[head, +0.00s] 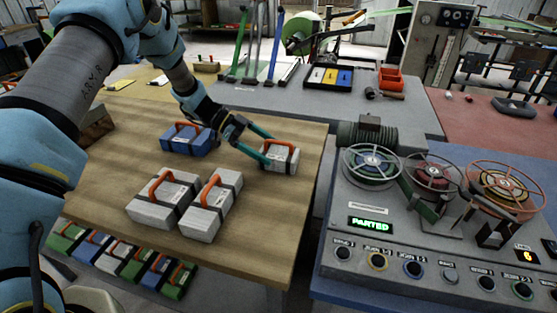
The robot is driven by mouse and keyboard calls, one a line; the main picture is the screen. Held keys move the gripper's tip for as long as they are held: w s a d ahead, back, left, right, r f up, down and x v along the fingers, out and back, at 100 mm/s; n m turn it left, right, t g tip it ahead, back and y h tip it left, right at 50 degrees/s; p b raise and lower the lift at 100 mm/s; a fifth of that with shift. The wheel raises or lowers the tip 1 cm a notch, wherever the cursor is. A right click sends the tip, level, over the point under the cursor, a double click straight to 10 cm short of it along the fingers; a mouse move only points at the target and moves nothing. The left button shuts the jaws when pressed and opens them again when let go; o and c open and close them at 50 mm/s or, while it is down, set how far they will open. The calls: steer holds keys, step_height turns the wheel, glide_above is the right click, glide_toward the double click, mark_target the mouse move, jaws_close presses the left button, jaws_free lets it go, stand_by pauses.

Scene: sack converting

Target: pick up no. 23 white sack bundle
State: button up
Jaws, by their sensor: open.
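Three white sack bundles with dark straps and orange handles lie on the wooden table: a small one (284,161) near the right edge, and two larger ones, left (152,213) and right (204,221), nearer the front. Their numbers are too small to read, so I cannot tell which is no. 23. My gripper (268,149) is open at the small white bundle. One teal finger shows at its near left side and the other towards its far side. I cannot tell whether they touch it.
A blue bundle (184,146) lies left of my gripper on the wooden table (112,171). Several coloured bundles (108,258) sit below the front edge. A grey console (385,240) with reels and a "PARTED" display stands at the right. The table's front right is clear.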

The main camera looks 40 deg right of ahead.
mark_target(272, 151)
steer(key=b+x, duration=0.1)
steer(key=x, duration=0.3)
steer(key=shift+c, duration=0.2)
steer(key=c, duration=1.1)
steer(key=shift+r, duration=0.1)
